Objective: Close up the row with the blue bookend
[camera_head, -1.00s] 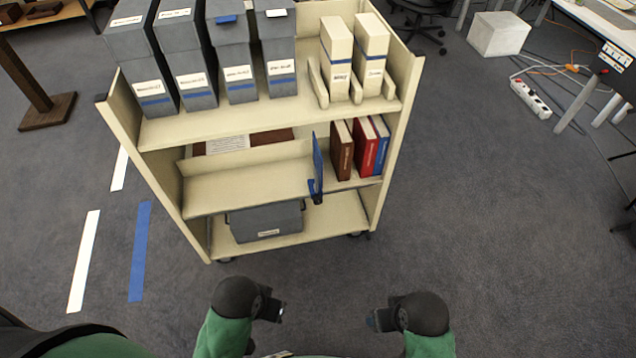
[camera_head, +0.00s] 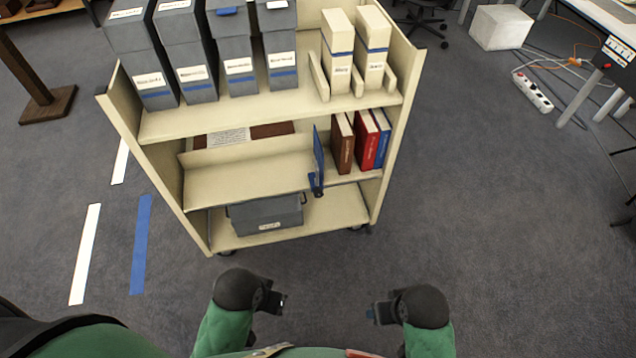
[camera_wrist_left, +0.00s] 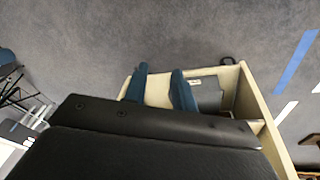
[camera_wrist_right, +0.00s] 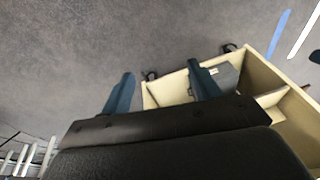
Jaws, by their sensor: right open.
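The blue bookend (camera_head: 318,163) stands upright on the middle shelf of a cream cart, with its foot at the shelf's front edge. To its right is a row of books: a brown one (camera_head: 342,147), a red one (camera_head: 365,143) and a blue one (camera_head: 381,140). A narrow gap separates the bookend from the brown book. My left gripper (camera_head: 279,304) and right gripper (camera_head: 374,314) are both low in front of the cart, clear of it and empty. The wrist views show each pair of fingers apart, the left pair (camera_wrist_left: 161,76) closer together than the right pair (camera_wrist_right: 162,82).
Grey boxes (camera_head: 238,65) and two cream boxes (camera_head: 339,55) stand on the cart's top shelf. A grey lidded box (camera_head: 266,215) sits on the bottom shelf. The middle shelf (camera_head: 245,183) is bare left of the bookend. Floor around the cart's front is clear.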

